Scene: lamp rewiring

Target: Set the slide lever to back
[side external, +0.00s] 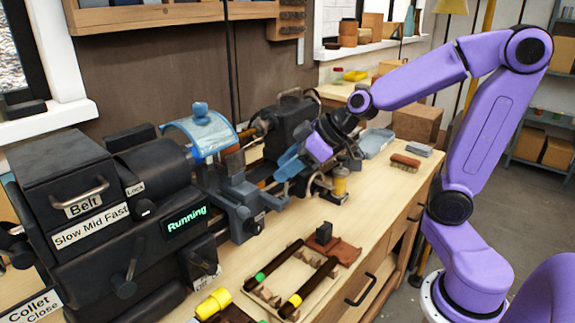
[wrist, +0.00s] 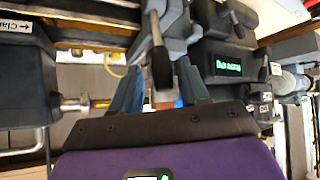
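A lever with a dark rounded grip (wrist: 161,66) and a pale metal shaft stands at the mouth of my gripper (wrist: 160,80) in the wrist view. No label shows on it, so I cannot confirm it is the slide lever. My two blue-grey fingers are apart, one on each side of the grip, with gaps visible. In the side external view my gripper (side external: 287,164) is over the lathe's carriage area, right of the grey-blue rest (side external: 240,205). The lever cannot be made out there, and its front or back setting cannot be told.
The black lathe headstock (side external: 110,220) at left shows a lit "Running" sign (side external: 187,219). A blue clear guard (side external: 200,135) arches beside it. A yellow-topped cup (side external: 340,182) stands near my gripper. A wooden rack (side external: 295,280) lies at the front; bare bench (side external: 390,200) is to the right.

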